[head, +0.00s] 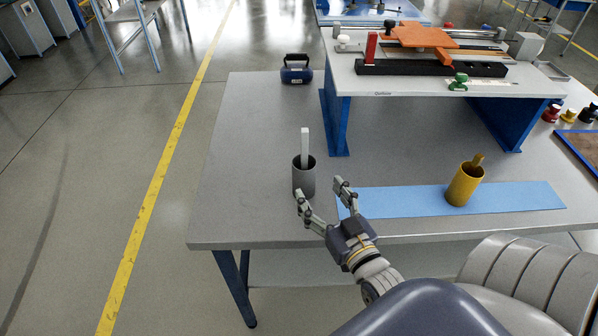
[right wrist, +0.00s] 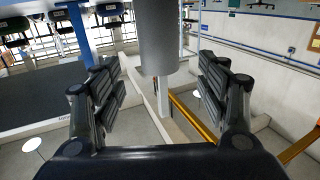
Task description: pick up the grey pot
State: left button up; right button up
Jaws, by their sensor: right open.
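The grey pot (head: 304,182) stands upright near the front left of the grey table, with a pale flat stick (head: 305,145) rising out of it. My right gripper (head: 319,187) is open and empty, close to the pot on its near right side. One fingertip overlaps the pot's lower part in the head view; I cannot tell if it touches. In the right wrist view the pot (right wrist: 157,40) appears as a grey cylinder at the top, centred between the spread fingers. My left gripper is not in view.
A yellow pot (head: 464,186) stands on a blue mat (head: 410,200) to the right. A dark blue case (head: 296,70) sits at the table's back left. A raised bench (head: 345,80) with an orange fixture (head: 422,37) stands behind. The grey table (head: 250,150) is clear left of the pot.

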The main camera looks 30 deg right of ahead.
aim_at(309, 173)
jog(key=w, duration=0.3)
jog(key=shift+d+r, duration=0.2)
jog(key=shift+r, duration=0.05)
jog(key=shift+w+d+f+p, duration=0.1)
jog(key=shift+w+p, duration=0.2)
jog(key=shift+w, duration=0.25)
jog(key=w, duration=0.1)
jog(key=p, duration=0.1)
jog(key=w+r, duration=0.1)
jog(key=shift+w+d, duration=0.25)
jog(key=shift+w, duration=0.05)
jog(key=shift+w+d+f+p, duration=0.1)
jog(key=shift+w+p, duration=0.05)
jog(key=shift+w, duration=0.35)
jog(key=shift+w+d+f+p, duration=0.1)
jog(key=shift+w+p, duration=0.05)
jog(key=shift+w, duration=0.55)
jog(key=shift+c, duration=0.6)
jog(key=c, duration=1.4)
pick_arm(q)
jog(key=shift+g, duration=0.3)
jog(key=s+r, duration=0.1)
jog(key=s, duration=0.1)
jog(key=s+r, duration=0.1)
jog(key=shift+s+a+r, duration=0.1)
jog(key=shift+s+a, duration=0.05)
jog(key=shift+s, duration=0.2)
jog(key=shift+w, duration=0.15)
pick_arm(e)
jog(key=shift+r, duration=0.1)
